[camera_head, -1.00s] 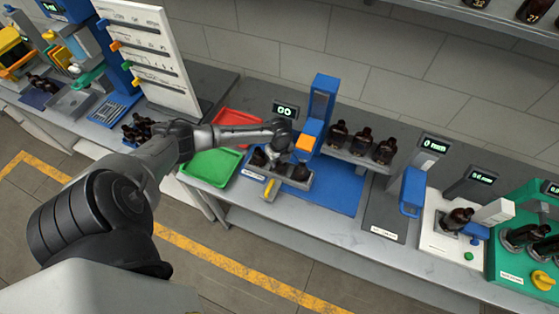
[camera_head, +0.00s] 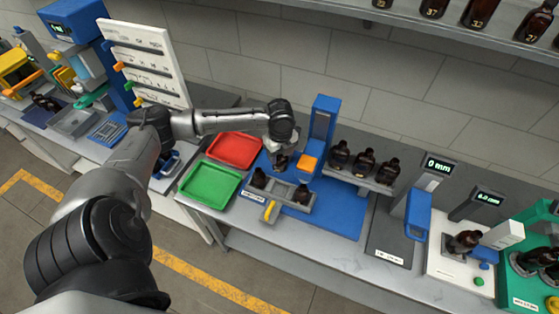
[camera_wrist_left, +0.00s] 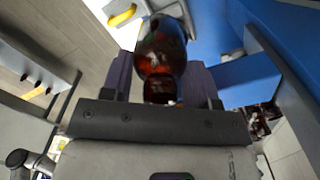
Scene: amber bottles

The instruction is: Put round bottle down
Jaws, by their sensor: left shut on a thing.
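My left gripper (camera_head: 281,156) is shut on a dark amber round bottle (camera_head: 281,162) above the blue mat (camera_head: 335,212), between the red tray and the blue stand. In the left wrist view the bottle (camera_wrist_left: 162,50) shows reddish-brown between the two fingers (camera_wrist_left: 162,82). Below and in front of the gripper, a grey holder (camera_head: 279,191) with a yellow handle carries two dark bottles, one at its left end (camera_head: 259,178) and one at its right (camera_head: 301,195). My right gripper is not in view.
A red tray (camera_head: 234,150) and a green tray (camera_head: 210,186) lie left of the holder. A blue stand with an orange block (camera_head: 308,163) rises just right of the gripper. Several bottles stand on a rack (camera_head: 363,180) further right. The blue mat's front right is clear.

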